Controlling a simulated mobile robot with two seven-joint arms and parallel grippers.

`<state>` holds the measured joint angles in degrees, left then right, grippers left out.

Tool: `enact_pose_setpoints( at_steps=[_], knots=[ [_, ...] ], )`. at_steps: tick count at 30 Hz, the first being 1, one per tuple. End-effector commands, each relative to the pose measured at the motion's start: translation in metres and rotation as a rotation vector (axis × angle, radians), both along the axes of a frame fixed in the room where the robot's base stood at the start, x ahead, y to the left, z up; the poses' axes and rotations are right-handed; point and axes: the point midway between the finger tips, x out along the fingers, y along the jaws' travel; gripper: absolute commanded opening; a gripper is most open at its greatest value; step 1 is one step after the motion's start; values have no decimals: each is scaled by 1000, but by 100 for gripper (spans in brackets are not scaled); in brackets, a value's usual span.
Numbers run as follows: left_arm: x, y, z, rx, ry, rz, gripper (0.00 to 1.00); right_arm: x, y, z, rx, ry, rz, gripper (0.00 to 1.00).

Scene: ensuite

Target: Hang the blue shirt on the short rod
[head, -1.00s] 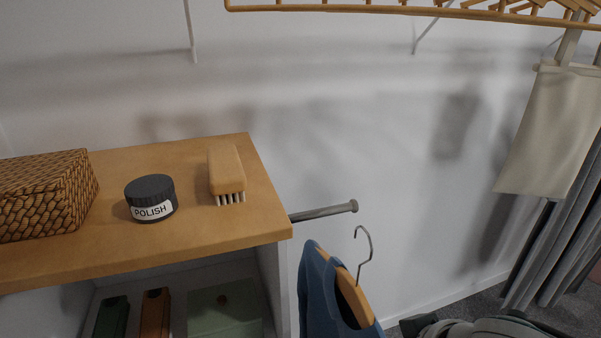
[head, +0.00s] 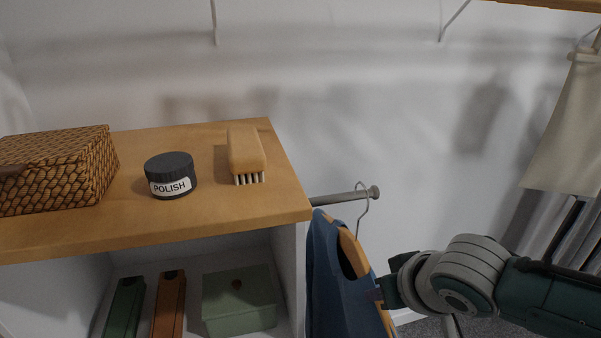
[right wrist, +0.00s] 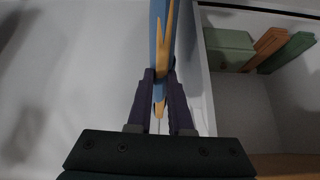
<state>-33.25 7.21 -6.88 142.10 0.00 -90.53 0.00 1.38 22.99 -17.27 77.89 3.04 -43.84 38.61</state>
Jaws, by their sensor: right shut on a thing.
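The blue shirt (head: 332,285) is on a wooden hanger (head: 352,252) with a metal hook (head: 363,207). It hangs upright beside the shelf unit. The short rod (head: 345,196) sticks out from the unit's right side and ends in a round knob. The hook's top overlaps the rod just short of the knob; I cannot tell whether it rests on it. My right gripper (head: 377,295) comes in from the right and is shut on the hanger at its shoulder. The right wrist view shows its fingers (right wrist: 161,95) closed around the hanger and shirt. My left gripper is out of view.
On the shelf unit's top (head: 215,205) are a wicker basket (head: 60,172), a polish tin (head: 171,175) and a brush (head: 246,155). A green box (head: 238,300) sits inside the unit. A cream garment (head: 568,130) hangs at right. The wall behind the rod is bare.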

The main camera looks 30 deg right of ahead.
Motion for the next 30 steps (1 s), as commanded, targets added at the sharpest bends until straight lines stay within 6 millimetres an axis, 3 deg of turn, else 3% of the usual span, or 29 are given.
enact_pose_setpoints(
  at_steps=[7, 22, 30],
  knots=[
    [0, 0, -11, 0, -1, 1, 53, 20, -5, 0, -1, -5, -1, 0],
    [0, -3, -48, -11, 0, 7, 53, 52, -12, -21, 0, -5, 0, 0],
    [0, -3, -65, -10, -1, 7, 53, 55, -13, -39, 0, -4, 0, 0]
  ],
)
